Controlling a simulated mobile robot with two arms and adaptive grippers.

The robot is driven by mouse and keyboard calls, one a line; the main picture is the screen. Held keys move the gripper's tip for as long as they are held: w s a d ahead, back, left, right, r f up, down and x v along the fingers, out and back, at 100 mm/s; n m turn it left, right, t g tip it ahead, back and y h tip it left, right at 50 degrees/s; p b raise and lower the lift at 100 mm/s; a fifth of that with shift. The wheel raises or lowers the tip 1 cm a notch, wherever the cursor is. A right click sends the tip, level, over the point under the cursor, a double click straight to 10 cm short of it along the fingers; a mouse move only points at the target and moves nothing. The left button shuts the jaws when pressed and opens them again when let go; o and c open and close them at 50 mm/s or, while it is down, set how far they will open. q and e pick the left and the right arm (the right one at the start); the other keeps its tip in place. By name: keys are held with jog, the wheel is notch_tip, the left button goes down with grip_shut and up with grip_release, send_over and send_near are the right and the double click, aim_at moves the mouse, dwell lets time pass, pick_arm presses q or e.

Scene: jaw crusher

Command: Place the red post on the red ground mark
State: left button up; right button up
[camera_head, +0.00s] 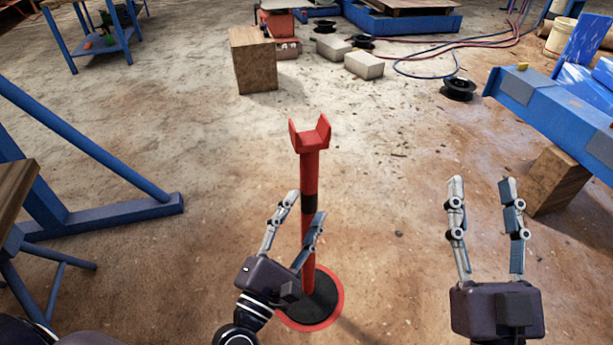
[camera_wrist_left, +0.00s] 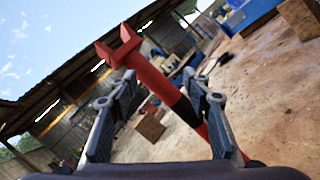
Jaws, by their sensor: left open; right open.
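The red post (camera_head: 310,172) stands upright in the head view, with a forked top and a dark band partway down. Its black round base (camera_head: 318,304) sits within the red ring of the ground mark (camera_head: 341,303), partly hidden by my left gripper. My left gripper (camera_head: 306,207) is open, with one finger on each side of the post shaft. In the left wrist view, the post (camera_wrist_left: 158,80) appears slanted between the spread fingers of my left gripper (camera_wrist_left: 158,76). Contact cannot be told. My right gripper (camera_head: 481,183) is open and empty, to the right of the post.
A blue frame (camera_head: 90,222) stands at the left and a blue beam (camera_head: 555,105) on a wooden block at the right. A wooden block (camera_head: 253,62), pale bricks (camera_head: 364,65), a black spool (camera_head: 459,88) and hoses lie farther back. Floor around the post is clear.

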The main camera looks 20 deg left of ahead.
pick_arm(q)
notch_tip(320, 180, up, 16)
jog(key=s+d+m+t+h, duration=0.1)
jog(key=m, duration=1.3)
jog(key=s+d+m+t+h, duration=0.1)
jog(key=m+h, duration=0.1)
jog(key=m, duration=1.2)
jog(key=shift+s+d+r+m+h, duration=0.15)
jog(key=shift+s+d+m+h, duration=0.1)
jog(key=shift+m+h, duration=0.05)
